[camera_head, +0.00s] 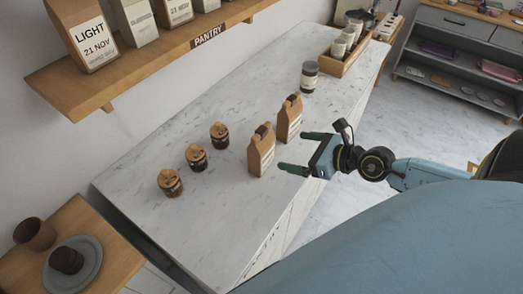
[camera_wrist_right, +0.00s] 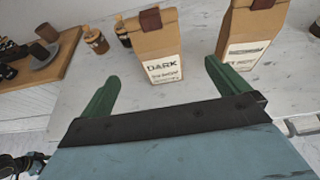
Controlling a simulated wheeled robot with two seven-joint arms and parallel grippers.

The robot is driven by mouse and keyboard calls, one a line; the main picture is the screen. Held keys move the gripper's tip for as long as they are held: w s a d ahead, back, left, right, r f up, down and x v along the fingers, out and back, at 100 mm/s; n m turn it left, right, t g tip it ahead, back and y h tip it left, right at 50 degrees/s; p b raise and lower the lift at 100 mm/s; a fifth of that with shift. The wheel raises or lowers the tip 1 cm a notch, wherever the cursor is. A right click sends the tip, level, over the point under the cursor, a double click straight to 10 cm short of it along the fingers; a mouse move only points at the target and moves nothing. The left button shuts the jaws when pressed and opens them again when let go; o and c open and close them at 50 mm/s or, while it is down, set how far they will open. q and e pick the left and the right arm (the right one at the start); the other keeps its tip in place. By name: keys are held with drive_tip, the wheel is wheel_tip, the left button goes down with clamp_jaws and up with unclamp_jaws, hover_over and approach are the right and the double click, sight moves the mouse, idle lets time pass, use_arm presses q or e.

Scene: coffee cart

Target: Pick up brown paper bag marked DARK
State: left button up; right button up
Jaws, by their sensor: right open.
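The brown paper bag marked DARK (camera_wrist_right: 158,52) stands upright on the marble counter, with its label facing the right wrist camera. In the head view it is the left one of two bags (camera_head: 261,150). A second brown paper bag (camera_head: 289,117) stands beyond it; its label cannot be read clearly (camera_wrist_right: 250,32). My right gripper (camera_head: 299,153) is open and empty, just right of the bags. In the right wrist view its green fingers (camera_wrist_right: 163,85) are spread to either side of the DARK bag's lower part, short of it. My left gripper is not in view.
Several small jars (camera_head: 196,157) with wooden lids stand left of the bags on the counter (camera_head: 150,160). A dark jar (camera_head: 309,77) and a wooden box (camera_head: 345,62) of jars are farther back. The pantry shelf (camera_head: 150,55) overhangs the counter's wall side.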

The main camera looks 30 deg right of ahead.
sight(269, 147)
drive_tip(key=x, duration=1.2)
drive_tip(key=shift+w+a+f, duration=0.1)
drive_tip(key=shift+w+a, duration=0.05)
drive_tip(key=shift+a, duration=0.05)
drive_tip(key=c, duration=1.2)
